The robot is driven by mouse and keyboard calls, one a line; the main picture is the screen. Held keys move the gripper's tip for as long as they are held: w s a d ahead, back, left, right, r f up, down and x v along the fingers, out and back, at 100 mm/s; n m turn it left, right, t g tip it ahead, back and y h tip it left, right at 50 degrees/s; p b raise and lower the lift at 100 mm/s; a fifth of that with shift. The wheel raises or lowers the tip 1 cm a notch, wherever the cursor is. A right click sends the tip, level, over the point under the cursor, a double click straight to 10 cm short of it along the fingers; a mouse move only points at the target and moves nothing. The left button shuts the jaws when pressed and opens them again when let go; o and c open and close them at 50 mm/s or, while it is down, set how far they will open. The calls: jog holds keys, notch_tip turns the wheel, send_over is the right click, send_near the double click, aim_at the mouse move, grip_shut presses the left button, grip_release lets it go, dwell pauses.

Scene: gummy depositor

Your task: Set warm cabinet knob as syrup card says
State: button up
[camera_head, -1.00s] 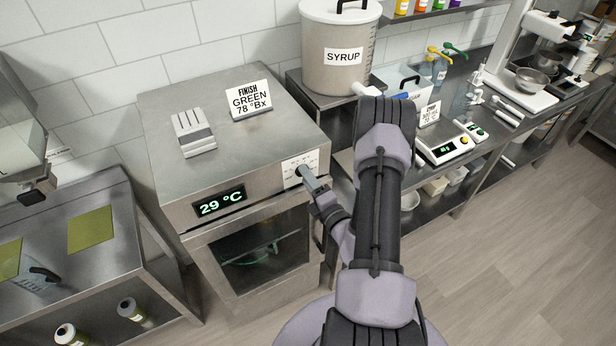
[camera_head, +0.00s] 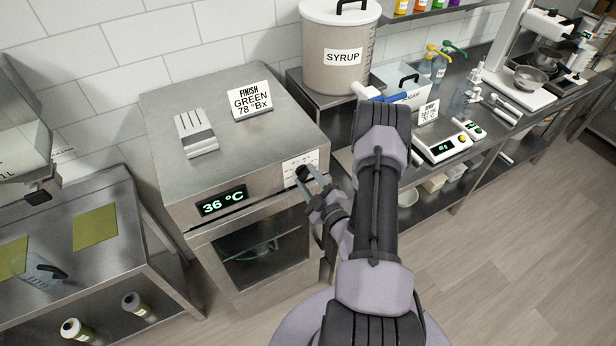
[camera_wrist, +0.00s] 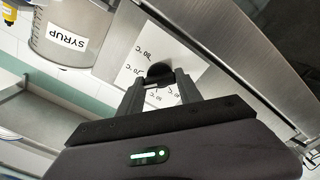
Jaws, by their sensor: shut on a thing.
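The warm cabinet (camera_head: 235,150) is a steel box with a glass door, and its green display (camera_head: 221,201) reads 36 °C. Its black knob (camera_head: 302,172) sits on a white dial plate at the front right. My gripper (camera_head: 308,178) is shut on the knob. In the wrist view the round knob (camera_wrist: 159,72) is between the two fingertips (camera_wrist: 160,86), with °C marks around it, partly covered; the pointer cannot be made out. A card (camera_head: 251,101) on the cabinet reads FINISH GREEN 78 °Bx. The SYRUP pot (camera_head: 340,75) stands behind to the right.
A white block-like holder (camera_head: 195,133) stands on the cabinet top. A small card (camera_head: 428,112), too small to read, stands by a scale (camera_head: 448,142) on the right counter. A steel table (camera_head: 60,270) is at the left. Floor at the right is clear.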

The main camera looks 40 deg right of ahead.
jog(key=shift+d+r+m+p, duration=0.15)
jog(key=shift+m+p, duration=0.25)
jog(key=shift+m, duration=1.8)
jog(key=o, duration=1.4)
jog(key=shift+w, duration=0.1)
